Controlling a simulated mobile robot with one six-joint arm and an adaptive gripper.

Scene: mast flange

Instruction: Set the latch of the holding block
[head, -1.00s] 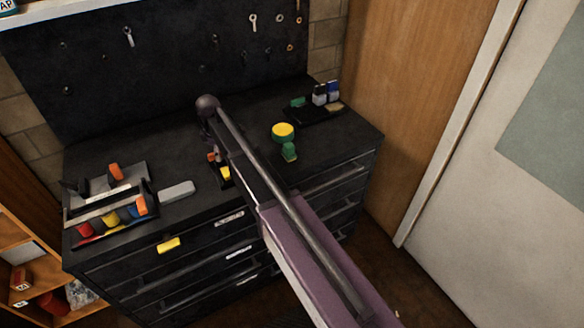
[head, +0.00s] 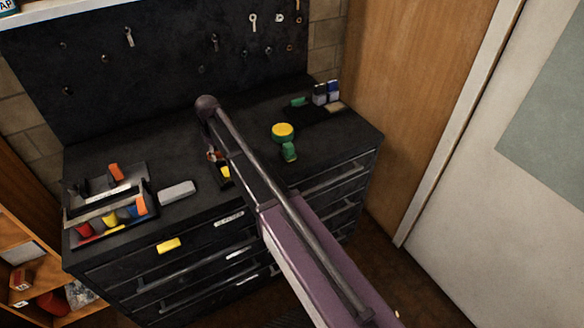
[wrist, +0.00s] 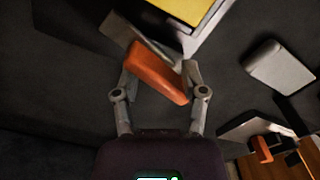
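The holding block has a pale body with a yellow top (wrist: 190,8) and an orange latch lever (wrist: 157,72), lying slantwise in the wrist view. A flat grey bar shows behind the lever. My gripper (wrist: 160,68) is open above the block, one finger on each side of the lever. The gaps are small and I cannot tell whether a finger touches it. In the head view the block's yellow part (head: 226,172) shows beside my arm, near the bench's front edge. My gripper (head: 213,153) and arm hide most of the rest.
A grey block (head: 178,192) lies just left of the holding block. A black tray (head: 72,212) with coloured pieces stands further left. A green and yellow item (head: 283,132) stands to the right. A dark pegboard (head: 160,75) rises behind. Bare bench top lies between these.

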